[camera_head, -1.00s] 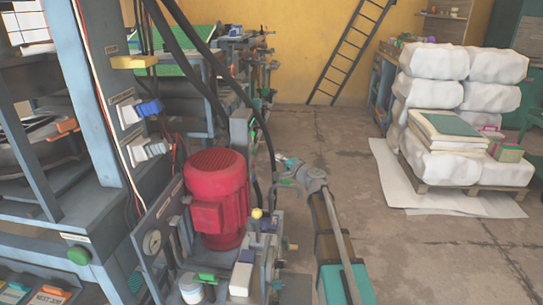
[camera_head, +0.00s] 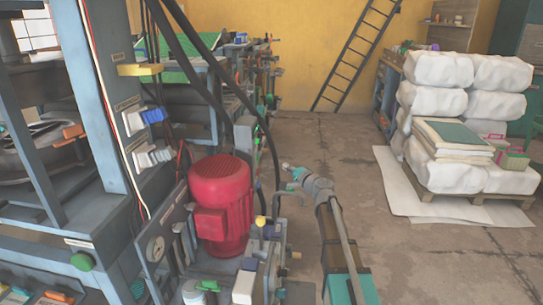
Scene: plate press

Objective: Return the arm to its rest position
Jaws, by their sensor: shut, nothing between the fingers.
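My arm reaches up from the bottom edge, right of the red motor, over the concrete floor. My gripper (camera_head: 287,168) is at its far end, small in the picture, just beyond a grey and teal wrist. It is shut and empty, and points away to the upper left. It appears apart from the machine parts on its left, though the depth gap is hard to judge.
The press frame (camera_head: 104,90), red motor (camera_head: 221,205) and gauge (camera_head: 155,249) fill the left. Black hoses (camera_head: 190,50) hang beside them. White sacks (camera_head: 440,70) are stacked on a pallet (camera_head: 480,197) at right. Floor between (camera_head: 335,150) is clear. A ladder (camera_head: 357,55) leans behind.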

